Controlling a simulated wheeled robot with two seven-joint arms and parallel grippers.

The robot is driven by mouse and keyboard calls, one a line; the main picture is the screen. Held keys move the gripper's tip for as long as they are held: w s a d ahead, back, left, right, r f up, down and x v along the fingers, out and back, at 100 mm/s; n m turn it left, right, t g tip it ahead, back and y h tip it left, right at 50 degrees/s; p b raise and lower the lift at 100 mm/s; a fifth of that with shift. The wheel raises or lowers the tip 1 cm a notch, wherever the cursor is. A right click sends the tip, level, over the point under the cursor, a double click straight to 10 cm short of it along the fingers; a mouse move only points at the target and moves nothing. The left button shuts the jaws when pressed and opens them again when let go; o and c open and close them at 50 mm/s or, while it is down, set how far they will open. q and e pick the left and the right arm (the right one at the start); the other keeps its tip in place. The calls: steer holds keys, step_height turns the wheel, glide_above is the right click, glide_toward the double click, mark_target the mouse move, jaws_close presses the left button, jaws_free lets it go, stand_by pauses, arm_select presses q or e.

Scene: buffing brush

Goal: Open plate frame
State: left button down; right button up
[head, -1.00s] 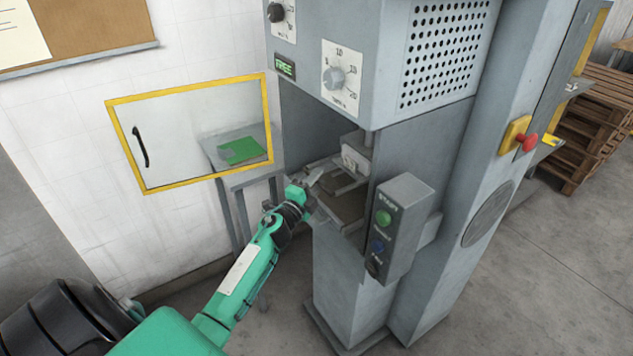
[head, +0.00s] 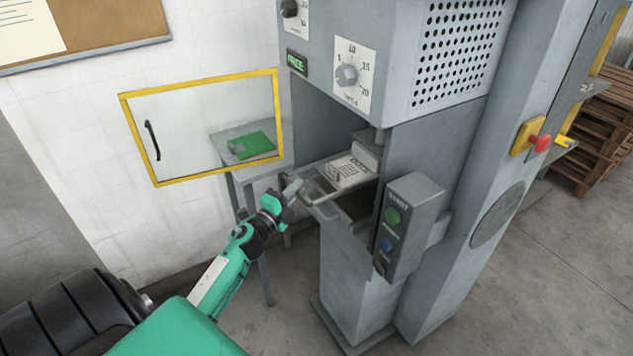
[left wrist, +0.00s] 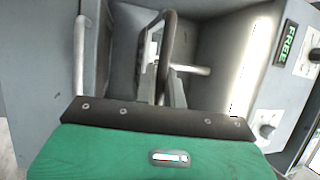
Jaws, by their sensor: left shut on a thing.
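The plate frame (head: 326,211) sits low in the open bay of the grey machine, its front end sticking out to the left. A pale plate with small markings (head: 350,171) shows behind its front part. My left gripper (head: 296,189) is shut at the frame's front left end; the exact contact is too small to make out. In the left wrist view, a dark bent bar (left wrist: 166,50) stands just beyond my green gripper body, with the bay walls behind. My right gripper is out of view.
A transparent door with a yellow border (head: 200,125) stands open left of the bay. A side table (head: 225,150) with a green mat (head: 252,146) is behind it. A button box (head: 408,225) juts out right of the bay.

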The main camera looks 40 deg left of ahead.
arm_select(q)
steer(key=s+a, duration=0.3)
steer(key=s, duration=0.4)
steer(key=s+a, duration=0.2)
steer(key=s, duration=0.5)
steer(key=shift+a+b, duration=0.4)
steer(key=c, duration=1.5)
jaws_free()
steer(key=s+f+b, duration=0.2)
steer(key=s+b, duration=0.2)
steer(key=s, duration=0.9)
steer(key=shift+s+f, duration=0.2)
steer(key=shift+s, duration=0.1)
